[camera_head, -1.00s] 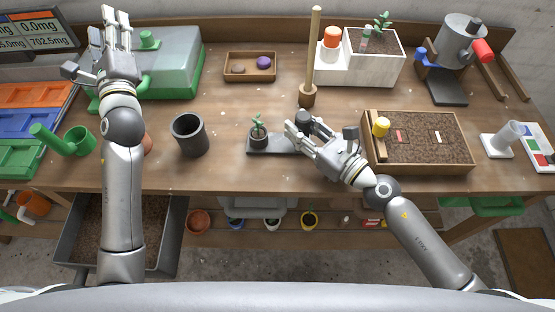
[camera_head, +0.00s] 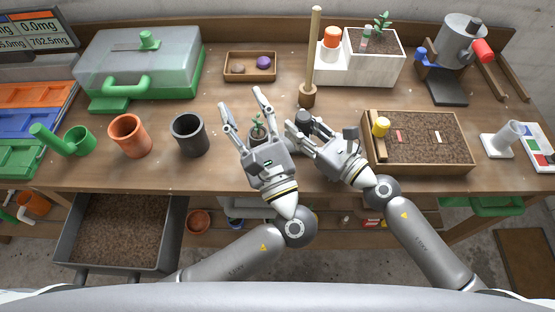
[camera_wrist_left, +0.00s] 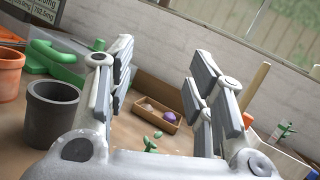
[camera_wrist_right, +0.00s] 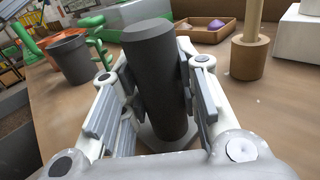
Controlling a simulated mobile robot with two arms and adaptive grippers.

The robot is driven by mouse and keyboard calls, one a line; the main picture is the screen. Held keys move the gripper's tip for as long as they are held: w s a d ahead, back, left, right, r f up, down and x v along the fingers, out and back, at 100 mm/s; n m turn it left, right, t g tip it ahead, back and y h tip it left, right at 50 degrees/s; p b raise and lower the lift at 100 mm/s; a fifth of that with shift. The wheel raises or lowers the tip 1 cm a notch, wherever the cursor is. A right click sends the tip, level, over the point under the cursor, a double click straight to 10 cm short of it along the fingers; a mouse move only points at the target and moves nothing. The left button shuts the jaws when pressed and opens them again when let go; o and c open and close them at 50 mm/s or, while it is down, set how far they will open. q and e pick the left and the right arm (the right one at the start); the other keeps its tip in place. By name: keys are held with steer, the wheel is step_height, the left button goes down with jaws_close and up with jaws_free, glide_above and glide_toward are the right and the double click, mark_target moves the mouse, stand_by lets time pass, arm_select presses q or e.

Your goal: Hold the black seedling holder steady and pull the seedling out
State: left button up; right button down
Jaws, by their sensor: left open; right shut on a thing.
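The seedling (camera_head: 257,127), a small green plant, stands upright in the black seedling holder, whose base is mostly hidden behind my left gripper in the head view. The holder's black upright cylinder (camera_wrist_right: 155,80) is between my right gripper's fingers; its top (camera_head: 303,116) shows in the head view. My right gripper (camera_head: 304,124) is shut on this cylinder. My left gripper (camera_head: 243,102) is open and empty, its fingers spread around the seedling from the front. In the left wrist view the seedling's leaves (camera_wrist_left: 152,145) show low between the fingers, apart from both.
A dark grey pot (camera_head: 188,136) and a terracotta pot (camera_head: 130,137) stand left of my left gripper. A wooden dibber (camera_head: 314,60) stands behind the right gripper. A soil tray (camera_head: 430,168) lies close on the right. A small wooden tray (camera_head: 232,79) is behind.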

mark_target(259, 123)
arm_select(q)
steer(key=s+d+f+m+g+h, duration=0.1)
steer(key=s+d+f, duration=0.1)
steer(key=s+d+f+m+g, duration=0.1)
steer(key=s+d+f, duration=0.1)
steer(key=f, duration=0.1)
steer(key=s+d+f+m+g+h, duration=0.1)
steer(key=s+f, duration=0.1)
steer(key=shift+d+f+h, duration=0.3)
steer(key=shift+d+f, duration=0.05)
steer(key=shift+d, duration=0.05)
steer(key=shift+m, duration=0.3)
steer(key=x, duration=1.1)
steer(key=shift+w+a, duration=0.15)
steer(key=shift+w, duration=0.2)
steer(key=shift+c, duration=0.5)
jaws_close()
